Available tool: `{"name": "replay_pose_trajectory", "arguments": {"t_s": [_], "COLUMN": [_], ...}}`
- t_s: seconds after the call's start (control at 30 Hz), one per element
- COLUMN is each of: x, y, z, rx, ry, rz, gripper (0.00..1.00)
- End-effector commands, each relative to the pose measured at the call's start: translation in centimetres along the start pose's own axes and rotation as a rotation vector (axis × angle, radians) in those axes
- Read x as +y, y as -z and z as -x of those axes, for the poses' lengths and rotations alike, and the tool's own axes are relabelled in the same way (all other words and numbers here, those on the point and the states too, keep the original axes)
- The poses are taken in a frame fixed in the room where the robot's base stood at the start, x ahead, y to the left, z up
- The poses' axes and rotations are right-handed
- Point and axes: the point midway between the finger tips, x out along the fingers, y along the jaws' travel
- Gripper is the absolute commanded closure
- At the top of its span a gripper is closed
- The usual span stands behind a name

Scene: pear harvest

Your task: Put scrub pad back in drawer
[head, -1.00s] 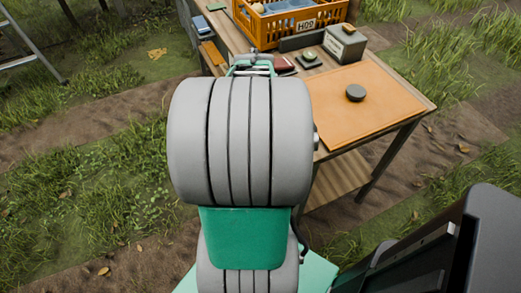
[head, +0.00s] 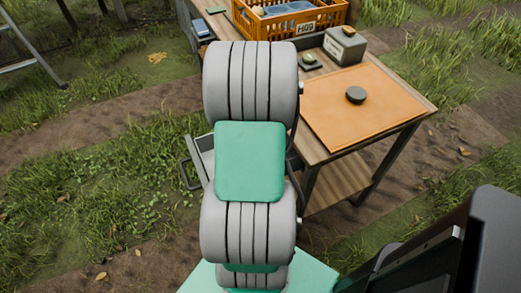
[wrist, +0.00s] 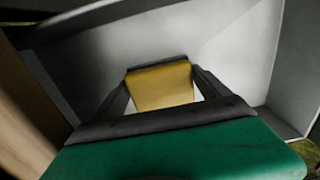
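The scrub pad (wrist: 160,85) is a yellow block in the wrist view, between the fingers of my gripper (wrist: 161,80). Both fingertips appear to touch its sides, so my gripper looks shut on it. Around it are the pale walls and floor of the open drawer (wrist: 235,45). In the head view the drawer (head: 205,143) sticks out from the table's left side, with a dark handle, mostly behind my arm. My gripper and the pad are hidden by my arm there. I cannot tell whether the pad touches the drawer floor.
The wooden table (head: 340,147) holds an orange mat (head: 385,105) with a dark round puck (head: 356,95). Behind are a grey box (head: 345,47), a small green item (head: 309,59) and an orange crate (head: 270,33). Grass and soil surround the table.

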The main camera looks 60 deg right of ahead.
Motion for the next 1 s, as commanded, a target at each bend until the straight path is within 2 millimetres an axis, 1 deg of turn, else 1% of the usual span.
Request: {"name": "replay_pose_trajectory", "arguments": {"t_s": [0.03, 0.1, 0.3, 0.43, 0.57, 0.7, 0.8, 0.9, 1.0], "x": [0.0, 0.0, 0.0, 0.1, 0.1, 0.1, 0.0, 0.0, 0.0], "y": [0.0, 0.0, 0.0, 0.1, 0.2, 0.1, 0.1, 0.1, 0.0], "z": [0.1, 0.1, 0.1, 1.2, 4.0, 7.8, 10.0, 11.6, 12.3], "rx": [0.001, 0.001, 0.001, 0.004, 0.007, 0.006, 0.003, 0.003, 0.001], "ry": [0.000, 0.000, 0.000, -0.002, -0.003, -0.003, -0.002, -0.002, 0.000], "rz": [0.000, 0.000, 0.000, 0.000, 0.000, 0.000, 0.000, 0.000, 0.000], "gripper": [0.10, 0.06, 0.06, 0.06, 0.06, 0.06, 0.06, 0.06, 0.06]}}
